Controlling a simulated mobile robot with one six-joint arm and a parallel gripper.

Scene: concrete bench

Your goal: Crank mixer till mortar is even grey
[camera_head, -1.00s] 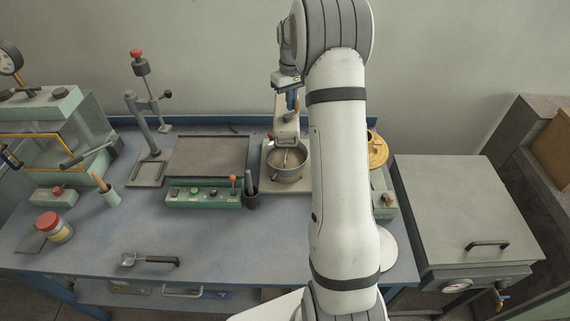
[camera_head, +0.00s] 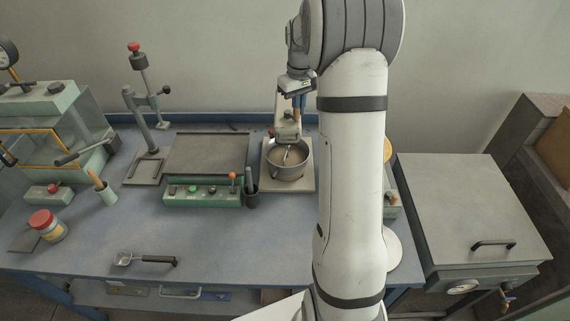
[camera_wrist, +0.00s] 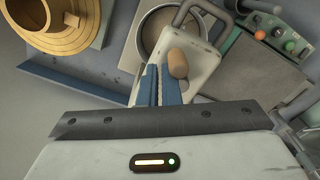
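The mixer (camera_head: 287,128) stands at the back of the bench, with a pale head over a metal bowl (camera_head: 273,168). The bowl holds a brownish-grey mix around a stirrer; how even its colour is cannot be told. In the wrist view the bowl (camera_wrist: 147,38) lies beyond the mixer head, partly hidden by it. A brown crank knob (camera_wrist: 178,63) shows over the head. Touch cannot be told. In the head view my gripper (camera_head: 299,112) is above the mixer.
A green control box (camera_head: 202,197) and a dark plate (camera_head: 207,153) stand left of the mixer. A scoop (camera_head: 146,260) lies near the front edge. A yellow stepped ring (camera_wrist: 62,25) stands near the mixer. The middle front of the bench is clear.

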